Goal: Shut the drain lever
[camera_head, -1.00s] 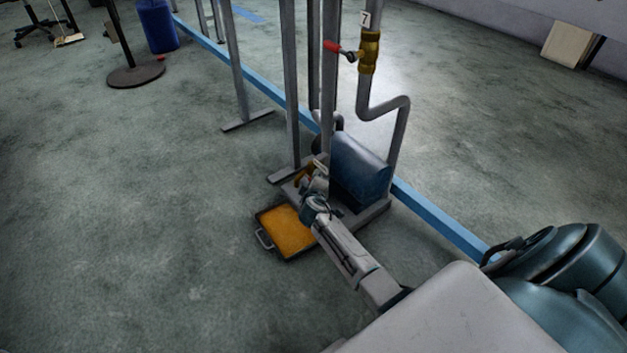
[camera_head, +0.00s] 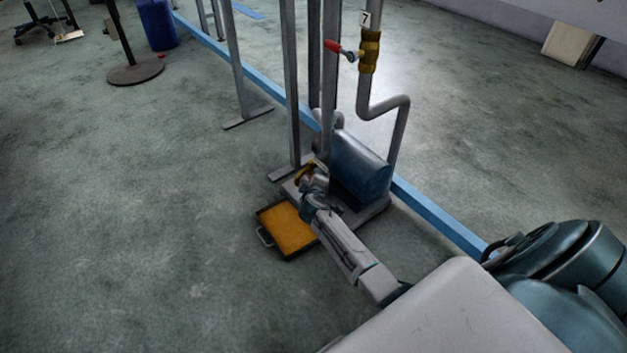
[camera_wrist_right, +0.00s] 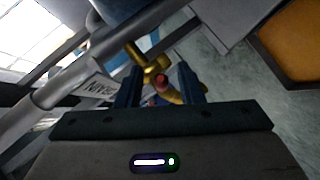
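The brass drain valve (camera_wrist_right: 150,66) shows in the right wrist view, with a small red-tipped lever (camera_wrist_right: 161,83) in front of it. My right gripper (camera_wrist_right: 160,84) has its two dark fingers apart, on either side of the red tip. Gaps show beside the tip, and I cannot see clear contact. In the head view my right gripper (camera_head: 316,173) is low at the stand, beside the yellow-brass valve, and hides most of the lever. A label reading "DRAIN" (camera_wrist_right: 97,90) is on the pipe, partly cut off by my finger. My left gripper is not in view.
A tray of orange-yellow liquid (camera_head: 264,241) lies on the floor left of my right arm. A blue tank (camera_head: 362,172) stands on the stand's base right of the valve. Vertical posts (camera_head: 291,90) rise behind. A red-handled upper valve (camera_head: 369,52) is on the pipe marked 7.

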